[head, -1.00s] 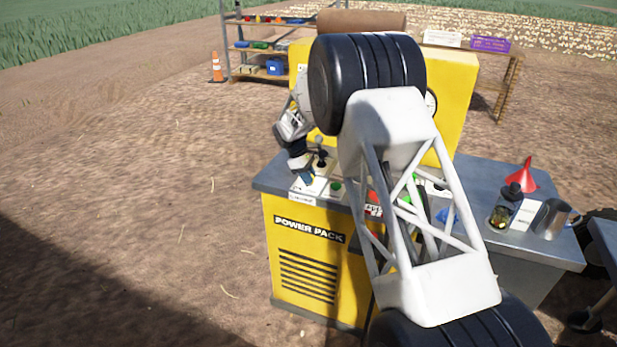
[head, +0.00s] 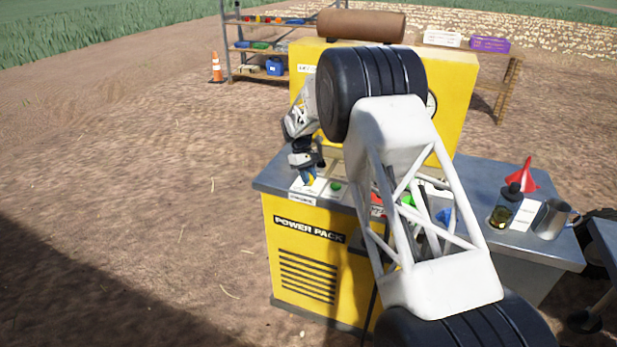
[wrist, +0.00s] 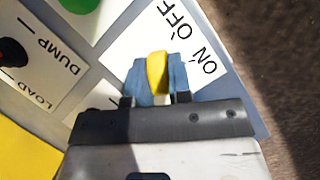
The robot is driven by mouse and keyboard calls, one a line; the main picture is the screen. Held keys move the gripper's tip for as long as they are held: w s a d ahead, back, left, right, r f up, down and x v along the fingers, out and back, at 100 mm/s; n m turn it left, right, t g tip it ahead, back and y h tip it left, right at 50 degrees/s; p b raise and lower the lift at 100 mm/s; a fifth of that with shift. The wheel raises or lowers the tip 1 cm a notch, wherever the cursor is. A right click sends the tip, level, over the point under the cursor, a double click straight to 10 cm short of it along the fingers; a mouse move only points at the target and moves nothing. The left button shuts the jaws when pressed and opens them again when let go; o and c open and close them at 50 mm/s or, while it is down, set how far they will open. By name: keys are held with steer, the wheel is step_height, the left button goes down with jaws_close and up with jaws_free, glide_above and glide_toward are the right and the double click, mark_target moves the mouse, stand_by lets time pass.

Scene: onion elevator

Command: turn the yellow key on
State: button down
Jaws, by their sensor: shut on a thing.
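The yellow key (wrist: 157,72) stands on a white label plate (wrist: 205,42) marked OFF and ON, in the wrist view. My gripper (wrist: 158,80) is shut on the key, with one blue finger on each side of it. In the wrist view the key's grip lies roughly upright in the picture, between the fingers. In the head view my gripper (head: 308,178) is down at the front left of the power pack's top panel, and the key is mostly hidden by the fingers. The key's base and pointer are hidden.
A DUMP and LOAD plate (wrist: 50,72) with a dark knob (wrist: 11,53) and a green button (wrist: 80,5) are beside the key plate. The yellow power pack (head: 310,265) carries the panel. A red funnel (head: 523,178) and metal jug (head: 552,218) stand at right.

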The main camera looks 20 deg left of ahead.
steer(key=c, duration=1)
jaws_free()
steer(key=shift+c, duration=0.2)
steer(key=shift+r, duration=0.1)
steer(key=v, duration=0.7)
steer(key=shift+a+r, duration=0.15)
steer(key=shift+r, duration=0.2)
